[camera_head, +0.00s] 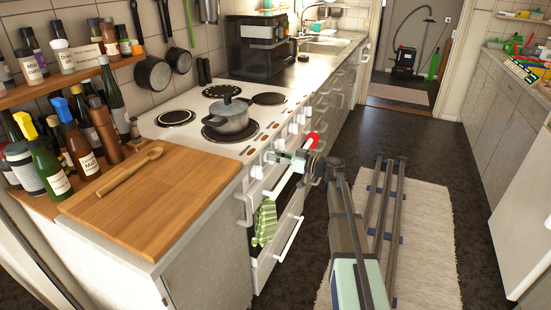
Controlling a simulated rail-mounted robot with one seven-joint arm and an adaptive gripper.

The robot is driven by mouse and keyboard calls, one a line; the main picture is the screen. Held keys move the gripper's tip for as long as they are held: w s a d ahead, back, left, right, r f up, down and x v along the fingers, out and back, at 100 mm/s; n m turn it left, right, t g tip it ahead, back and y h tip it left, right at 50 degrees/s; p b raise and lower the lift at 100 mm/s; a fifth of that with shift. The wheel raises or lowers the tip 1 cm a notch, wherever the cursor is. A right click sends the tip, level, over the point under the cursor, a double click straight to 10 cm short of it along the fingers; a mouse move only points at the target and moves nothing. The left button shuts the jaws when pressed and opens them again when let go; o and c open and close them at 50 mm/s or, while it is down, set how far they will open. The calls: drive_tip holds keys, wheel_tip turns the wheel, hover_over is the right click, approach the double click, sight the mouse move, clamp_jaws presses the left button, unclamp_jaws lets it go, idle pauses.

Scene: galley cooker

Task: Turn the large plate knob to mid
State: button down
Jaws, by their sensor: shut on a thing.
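The white cooker (238,150) has several black plates on top and a row of white knobs along its front edge. A grey pot (228,118) stands on the front plate. My gripper (281,157) reaches the knob row from the right and is shut on one of the white knobs (270,157). My fingers partly hide this knob, and its setting cannot be read. Another white knob (257,172) shows to its lower left, and more knobs (293,129) show beyond my gripper. No label tells which knob is for the large plate.
A green striped towel (265,221) hangs on the cooker front, near the oven handle (288,239). A wooden worktop (150,205) with a spoon and several bottles is at the left. Open floor with a pale rug (425,240) lies at the right.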

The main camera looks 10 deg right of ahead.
drive_tip(key=shift+w+d+f+m+p, duration=0.1)
drive_tip(key=shift+w+f+m+p, duration=0.1)
drive_tip(key=shift+m, duration=2.55)
drive_tip(key=shift+w+d+f+m+p, duration=0.1)
drive_tip(key=shift+w+f+m+p, duration=0.05)
drive_tip(key=shift+m, duration=2.55)
drive_tip(key=shift+w+d+f+m+p, duration=0.1)
drive_tip(key=shift+w+f+m+p, duration=0.1)
drive_tip(key=shift+m, duration=2.55)
drive_tip(key=shift+a, duration=0.1)
drive_tip(key=c, duration=1)
unclamp_jaws()
drive_tip(key=shift+f, duration=0.1)
drive_tip(key=v, duration=1.2)
